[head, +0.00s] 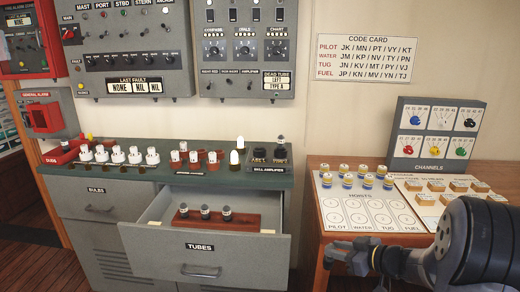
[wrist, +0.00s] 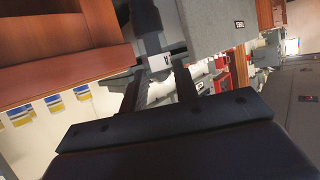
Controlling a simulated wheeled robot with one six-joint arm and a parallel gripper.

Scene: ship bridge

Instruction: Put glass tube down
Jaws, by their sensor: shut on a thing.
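My gripper (head: 345,258) is at the lower right of the head view, in front of the wooden table's left edge. In the wrist view my gripper (wrist: 160,80) is shut on a dark and grey piece (wrist: 151,42) with a pale label-like patch, which I take for the glass tube. Its outline is unclear there, and I cannot make it out in the head view. Several similar tubes (head: 205,212) stand in a red-brown rack (head: 244,221) inside the open drawer (head: 160,229) marked TUBES. The bell amplifier (head: 267,170) has a tube (head: 281,148) upright in its right socket; its left socket looks empty.
The green counter (head: 110,175) carries white bulbs (head: 118,155) and red-brown holders. The wooden table (head: 313,220) holds a hoists board (head: 340,215) with yellow-and-blue pieces and a grey channels box (head: 436,135). The open drawer juts out in front of the counter.

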